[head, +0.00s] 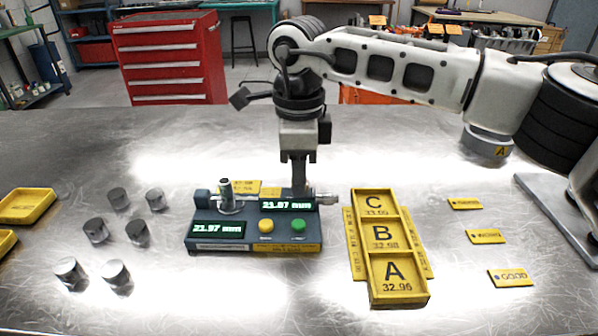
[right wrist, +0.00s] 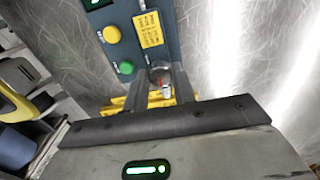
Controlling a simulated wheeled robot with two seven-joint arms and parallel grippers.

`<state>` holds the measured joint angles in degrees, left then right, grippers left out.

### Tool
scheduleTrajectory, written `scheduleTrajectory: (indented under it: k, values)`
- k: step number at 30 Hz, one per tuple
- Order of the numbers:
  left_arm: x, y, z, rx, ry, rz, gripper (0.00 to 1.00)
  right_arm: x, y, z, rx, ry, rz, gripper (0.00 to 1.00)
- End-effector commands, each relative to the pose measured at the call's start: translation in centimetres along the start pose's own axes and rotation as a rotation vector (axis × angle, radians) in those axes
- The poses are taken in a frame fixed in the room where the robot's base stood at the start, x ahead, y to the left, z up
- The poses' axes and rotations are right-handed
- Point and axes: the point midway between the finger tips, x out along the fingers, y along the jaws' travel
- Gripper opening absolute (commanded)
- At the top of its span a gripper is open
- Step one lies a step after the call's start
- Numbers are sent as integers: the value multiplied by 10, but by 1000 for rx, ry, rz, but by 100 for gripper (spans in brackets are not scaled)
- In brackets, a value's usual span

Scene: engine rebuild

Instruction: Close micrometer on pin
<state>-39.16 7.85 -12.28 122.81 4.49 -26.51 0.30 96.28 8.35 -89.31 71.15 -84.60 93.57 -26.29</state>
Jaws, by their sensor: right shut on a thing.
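The micrometer (head: 253,242) is a blue-grey bench unit with a yellow button, a green button and two lit displays; the left one reads 21.97 mm. A metal pin (head: 228,198) stands upright at its left part, in the measuring area. I cannot tell if the spindle touches the pin. My right gripper (head: 300,188) points down at the right end, shut on the micrometer's thimble (head: 325,197). In the right wrist view the thimble (right wrist: 159,73) shows between my right gripper's fingers (right wrist: 160,92). My left gripper is not in view.
Several loose metal pins (head: 137,232) stand left of the micrometer. A yellow tray (head: 424,290) with compartments C, B and A is right of it. Yellow labels (head: 511,278) lie farther right. Yellow bins (head: 25,205) sit at the left edge. The front of the table is clear.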

Motion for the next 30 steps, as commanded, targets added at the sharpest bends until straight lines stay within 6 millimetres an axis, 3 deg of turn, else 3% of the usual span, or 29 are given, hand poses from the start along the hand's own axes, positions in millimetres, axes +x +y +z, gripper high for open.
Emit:
scheduleTrajectory:
  k: [10,27,28,30]
  values:
    - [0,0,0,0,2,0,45,-2,-1,0,-153,-3,-4,3]
    - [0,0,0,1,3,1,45,-2,-1,0,-185,-3,-5,3]
    - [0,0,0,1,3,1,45,-2,-1,0,-185,-3,-6,29]
    - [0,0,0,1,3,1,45,-2,-1,0,-185,-3,-5,48]
